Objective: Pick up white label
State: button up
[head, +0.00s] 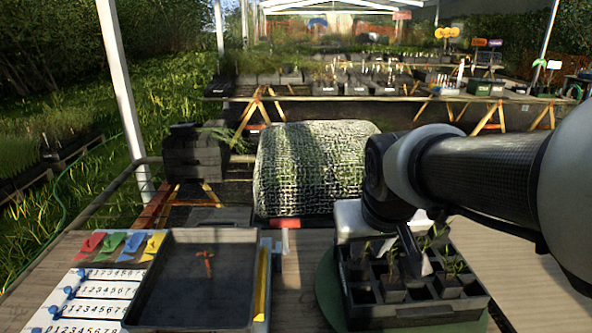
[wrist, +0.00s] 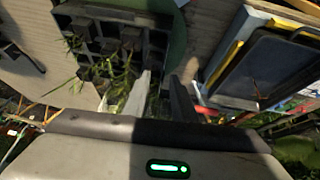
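I cannot make out a separate white label with certainty in either view. A black seedling tray (head: 415,312) with square cells and small green plants stands at the right of the table; it also shows at the upper left of the wrist view (wrist: 75,12). My gripper (wrist: 158,76) is over the tray's side, fingers pointing down, with a clear gap between them and nothing seen held. In the head view a pale strip (head: 421,262) shows among the plants below my wrist; I cannot tell whether it is a finger or a label. My arm hides part of the tray.
An empty-looking dark tray (head: 180,320) holding one small orange-brown piece (head: 206,262) lies left of the seedling tray. A numbered white board (head: 105,283) with red, green, blue and yellow tags is farther left. A netted roll (head: 312,170) stands behind the table.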

jog(key=w+r+p, duration=0.3)
jog(key=w+p, duration=0.3)
jog(key=w, duration=0.2)
jog(key=w+r+p, duration=0.2)
jog(key=w+p, duration=0.4)
jog(key=w, duration=0.2)
jog(key=shift+y, duration=0.5)
jog(key=x, duration=0.5)
jog(key=b+x, duration=0.1)
jog(key=x, duration=0.5)
jog(key=s+b+x, duration=0.1)
jog(key=x, duration=0.4)
jog(key=shift+a+f, duration=0.1)
jog(key=shift+f, duration=0.3)
jog(key=shift+w+f+b, duration=0.3)
jog(key=shift+w+f, duration=0.05)
jog(key=shift+f, duration=0.05)
grip_shut()
